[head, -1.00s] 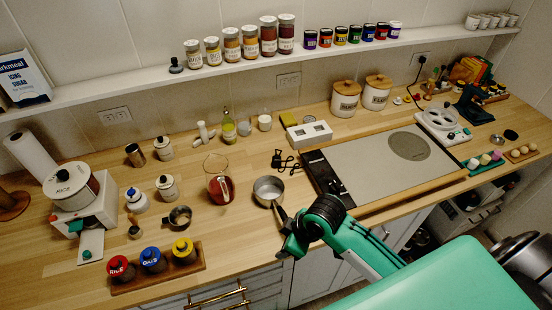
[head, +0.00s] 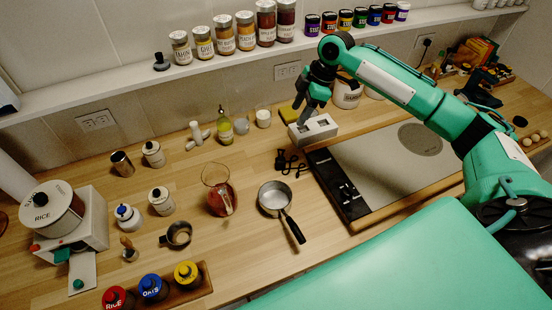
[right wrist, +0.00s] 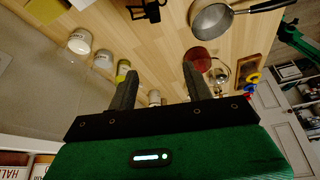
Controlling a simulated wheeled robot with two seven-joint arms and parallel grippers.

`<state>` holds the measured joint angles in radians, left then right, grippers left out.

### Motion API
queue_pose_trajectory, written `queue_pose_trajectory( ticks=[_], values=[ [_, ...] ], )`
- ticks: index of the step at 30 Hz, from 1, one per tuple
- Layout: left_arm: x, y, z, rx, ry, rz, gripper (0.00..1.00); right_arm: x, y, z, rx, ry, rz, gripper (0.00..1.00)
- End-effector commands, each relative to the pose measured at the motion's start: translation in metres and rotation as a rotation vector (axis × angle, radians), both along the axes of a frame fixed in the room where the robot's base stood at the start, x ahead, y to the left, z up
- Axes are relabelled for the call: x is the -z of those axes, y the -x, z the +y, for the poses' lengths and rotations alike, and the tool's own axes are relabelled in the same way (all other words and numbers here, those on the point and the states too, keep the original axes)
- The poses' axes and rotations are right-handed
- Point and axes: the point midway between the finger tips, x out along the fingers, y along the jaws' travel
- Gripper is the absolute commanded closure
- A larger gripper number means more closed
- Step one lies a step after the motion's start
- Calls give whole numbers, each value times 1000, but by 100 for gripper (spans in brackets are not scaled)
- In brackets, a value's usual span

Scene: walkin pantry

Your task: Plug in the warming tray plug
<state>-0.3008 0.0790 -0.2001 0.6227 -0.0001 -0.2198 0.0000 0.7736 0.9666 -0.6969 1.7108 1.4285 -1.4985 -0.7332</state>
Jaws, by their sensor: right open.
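The warming tray (head: 390,160) is a wide flat plate with a black control strip (head: 340,185) on its left end. Its black plug and coiled cord (head: 289,162) lie on the wooden counter left of that strip. The plug also shows at the top edge of the right wrist view (right wrist: 147,10). A white box with two dark openings (head: 318,131), likely an outlet block, stands behind the tray's left corner. My right gripper (head: 303,121) is open and empty, pointing down over or beside this box; contact cannot be told. Its fingers (right wrist: 158,78) are apart. My left gripper is out of view.
A saucepan (head: 273,196) stands in front of the cord, its handle toward the front edge. A glass jug (head: 217,190) is left of it. A yellow sponge (head: 289,114) lies behind the white box. A wall outlet (head: 288,70) and a shelf of jars (head: 245,32) are behind.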

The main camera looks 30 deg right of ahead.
Motion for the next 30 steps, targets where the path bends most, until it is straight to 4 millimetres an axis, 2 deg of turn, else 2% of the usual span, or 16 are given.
queue_pose_trajectory(
  ticks=[1, 3, 9, 12, 15, 19, 27, 30],
  values=[
    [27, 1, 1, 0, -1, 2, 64, 23, -2, -4, 1, -3, 2, 49],
    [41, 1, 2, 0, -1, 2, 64, 34, -2, -6, -1, -7, 2, 49],
    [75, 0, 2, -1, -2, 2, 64, 66, -3, -8, -1, -10, 1, 49],
    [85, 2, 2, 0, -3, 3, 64, 75, -3, -8, 0, -10, 0, 49],
    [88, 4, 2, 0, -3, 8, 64, 80, -3, -7, 0, -10, 0, 49],
    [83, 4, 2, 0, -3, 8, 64, 91, -5, -2, -1, -9, 2, 49],
    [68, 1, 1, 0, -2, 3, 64, 138, -11, 17, 0, -10, 4, 49],
    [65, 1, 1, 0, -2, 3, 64, 150, -12, 22, 0, -10, 2, 49]
  ],
)
